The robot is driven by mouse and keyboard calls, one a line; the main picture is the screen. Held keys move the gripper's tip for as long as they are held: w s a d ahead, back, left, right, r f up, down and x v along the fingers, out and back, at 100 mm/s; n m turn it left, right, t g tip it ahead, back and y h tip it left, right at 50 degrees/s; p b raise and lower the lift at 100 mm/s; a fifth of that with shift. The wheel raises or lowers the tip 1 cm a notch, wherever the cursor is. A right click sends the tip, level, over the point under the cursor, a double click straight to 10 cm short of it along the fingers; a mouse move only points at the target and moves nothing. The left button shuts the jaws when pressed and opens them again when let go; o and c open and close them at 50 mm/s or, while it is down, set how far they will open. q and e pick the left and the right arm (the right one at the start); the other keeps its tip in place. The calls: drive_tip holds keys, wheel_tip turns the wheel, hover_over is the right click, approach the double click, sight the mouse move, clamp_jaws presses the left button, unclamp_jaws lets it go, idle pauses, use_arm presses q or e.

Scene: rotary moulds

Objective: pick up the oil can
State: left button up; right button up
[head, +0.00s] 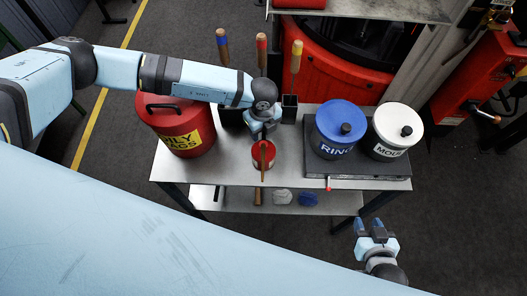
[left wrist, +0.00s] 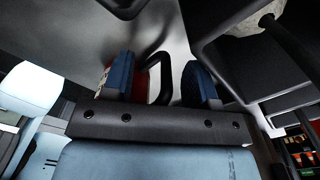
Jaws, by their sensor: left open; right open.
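The small red oil can (head: 263,154) stands on the grey bench top near the front edge, with a thin tan spout pointing towards the front. My left gripper (head: 263,135) is right behind and above it, and hides its far side. In the left wrist view, my left gripper (left wrist: 160,85) is open, with blue fingers apart. A black handle loop (left wrist: 164,72) and a little red of the can show between them; I cannot tell whether they touch. My right gripper (head: 369,226) is open and empty, in front of the bench at the right.
A red canister (head: 178,130) stands left on the bench (head: 228,172). A blue pot (head: 339,130) and a white pot (head: 392,130) stand on a dark plate at right. Upright tools with blue, red and yellow handles stand behind the can. A lower shelf (head: 235,198) holds small items.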

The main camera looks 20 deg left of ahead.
use_arm(q)
drive_tip(key=shift+c, duration=0.5)
clamp_jaws()
drive_tip(key=shift+r, duration=0.15)
